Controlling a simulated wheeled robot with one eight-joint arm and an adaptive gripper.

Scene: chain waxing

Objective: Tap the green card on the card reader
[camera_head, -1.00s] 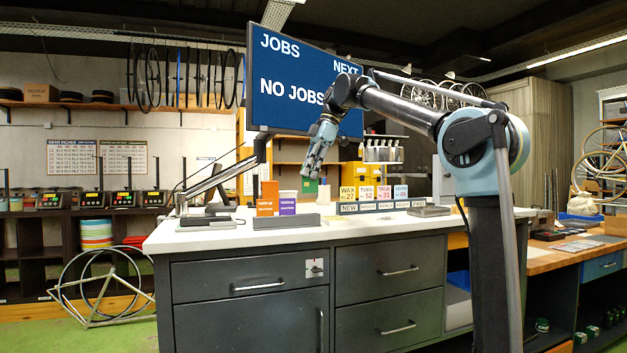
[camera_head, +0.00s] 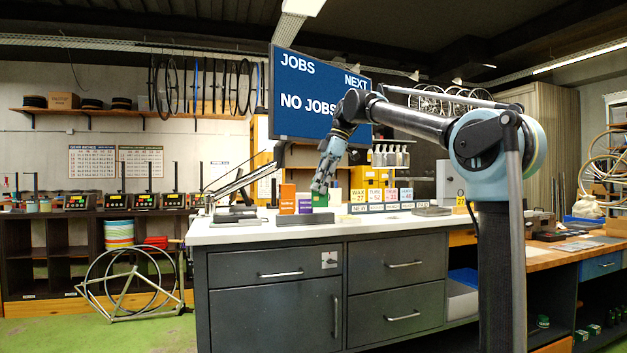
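A green card (camera_head: 320,199) stands on the white worktop, right of an orange card (camera_head: 287,198) and a purple card (camera_head: 304,205). My gripper (camera_head: 320,188) points down over the green card, its fingertips overlapping the card's top in the picture. I cannot tell whether they touch it, or whether the fingers are open or shut. A low dark grey device (camera_head: 235,216) lies at the worktop's left end; I cannot tell whether it is the card reader.
The white worktop (camera_head: 400,221) sits on grey drawers. A flat grey slab (camera_head: 300,219) lies in front of the cards. Coloured price signs (camera_head: 375,196) stand to the right. A large screen (camera_head: 318,95) reading "NO JOBS" hangs behind my arm.

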